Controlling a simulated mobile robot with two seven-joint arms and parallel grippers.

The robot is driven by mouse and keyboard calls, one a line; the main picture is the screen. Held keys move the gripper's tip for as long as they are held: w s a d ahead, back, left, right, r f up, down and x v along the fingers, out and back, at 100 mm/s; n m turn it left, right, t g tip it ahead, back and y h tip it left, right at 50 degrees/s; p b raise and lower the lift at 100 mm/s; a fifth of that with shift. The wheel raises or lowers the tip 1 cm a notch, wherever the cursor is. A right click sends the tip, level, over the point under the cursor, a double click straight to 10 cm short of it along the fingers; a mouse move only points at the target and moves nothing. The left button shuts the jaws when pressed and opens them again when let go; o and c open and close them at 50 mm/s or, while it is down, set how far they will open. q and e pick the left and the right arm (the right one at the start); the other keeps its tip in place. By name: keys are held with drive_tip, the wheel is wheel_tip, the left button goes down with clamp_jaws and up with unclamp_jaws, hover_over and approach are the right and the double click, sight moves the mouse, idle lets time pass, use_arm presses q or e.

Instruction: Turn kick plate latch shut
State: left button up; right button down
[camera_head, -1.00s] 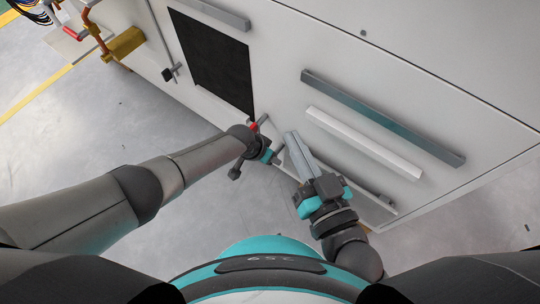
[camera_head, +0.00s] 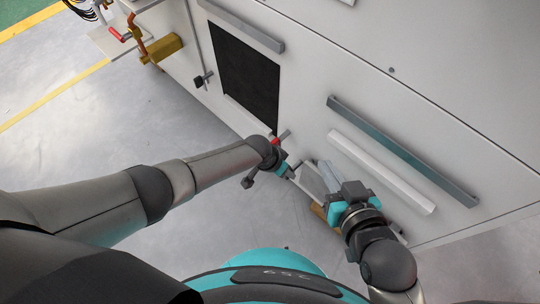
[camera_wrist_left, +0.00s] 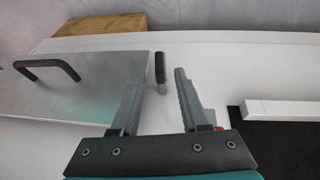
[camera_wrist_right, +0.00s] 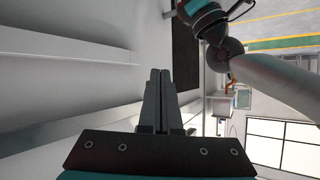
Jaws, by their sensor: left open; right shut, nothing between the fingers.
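The kick plate (camera_wrist_left: 75,85) is a silver panel with a dark arched handle, low on the white cabinet, at left in the left wrist view. The latch (camera_wrist_left: 160,68), a small upright dark-faced lever, stands just right of the plate's edge, seen between and beyond my left fingertips. My left gripper (camera_wrist_left: 158,82) is open and nothing is clamped in it; in the head view it is low by the cabinet face (camera_head: 288,171). My right gripper (camera_wrist_right: 160,72) is shut and empty, close to the cabinet; in the head view its fingers (camera_head: 327,172) partly hide the plate.
A black panel (camera_head: 244,75) and long bars (camera_head: 380,170) are on the cabinet face. A red part (camera_head: 276,141) is close to my left gripper. A brown block (camera_wrist_left: 105,23) lies beyond the plate on the floor. Open grey floor (camera_head: 90,130) lies at left.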

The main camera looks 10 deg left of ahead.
drive_tip(key=s+d+g+h+p, duration=0.4)
drive_tip(key=s+d+g, duration=0.2)
drive_tip(key=d+g, duration=0.15)
use_arm(q)
drive_tip(key=p+v, duration=0.5)
drive_tip(key=v, duration=0.7)
drive_tip(key=shift+r+p, duration=0.15)
drive_tip(key=shift+p, duration=0.15)
use_arm(e)
wheel_tip(320, 180, down, 12)
drive_tip(key=s+g, duration=0.1)
drive_tip(key=s, duration=0.1)
drive_tip(key=shift+d, duration=0.45)
use_arm(q)
drive_tip(key=shift+s, duration=0.15)
use_arm(e)
drive_tip(key=shift+r, duration=0.1)
